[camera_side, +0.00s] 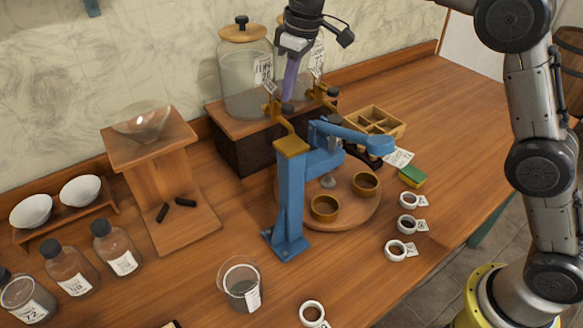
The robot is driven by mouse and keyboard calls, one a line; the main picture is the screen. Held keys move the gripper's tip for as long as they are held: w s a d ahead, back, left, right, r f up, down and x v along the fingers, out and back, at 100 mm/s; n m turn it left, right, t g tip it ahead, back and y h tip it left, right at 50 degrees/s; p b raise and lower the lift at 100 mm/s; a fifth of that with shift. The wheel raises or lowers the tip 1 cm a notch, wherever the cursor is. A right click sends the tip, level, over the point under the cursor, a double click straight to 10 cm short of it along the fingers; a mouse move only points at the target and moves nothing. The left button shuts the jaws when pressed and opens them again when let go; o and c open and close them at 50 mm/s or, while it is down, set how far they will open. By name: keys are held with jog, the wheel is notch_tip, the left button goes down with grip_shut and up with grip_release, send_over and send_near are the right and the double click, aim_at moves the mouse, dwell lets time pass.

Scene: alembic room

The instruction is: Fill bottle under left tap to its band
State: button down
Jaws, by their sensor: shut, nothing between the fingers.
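Two large lidded glass jars stand on a dark wooden box; the left jar (243,75) carries a paper label. A brass left tap (274,106) is at its foot and a brass right tap (323,96) is beside it. My gripper (288,98) points down with its purple fingers shut and empty, close to the left tap's dark top; I cannot tell whether they touch. I see no bottle under the left tap; the blue stand partly blocks that area. Three stoppered bottles with labels, including one clear bottle (117,250), stand at the left. No fill band can be made out.
A blue stand (289,200) with a side arm rises in front of the box, by a round board (345,215) with two brass cups. A beaker (241,287), a wooden stand with a glass bowl (143,123) and several small white rings stand around.

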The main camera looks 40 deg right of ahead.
aim_at(289, 106)
jog(key=shift+f, duration=0.15)
jog(key=shift+f, duration=1)
jog(key=shift+r, duration=0.15)
dwell(0.5)
jog(key=shift+r, duration=3.4)
jog(key=shift+d, duration=0.1)
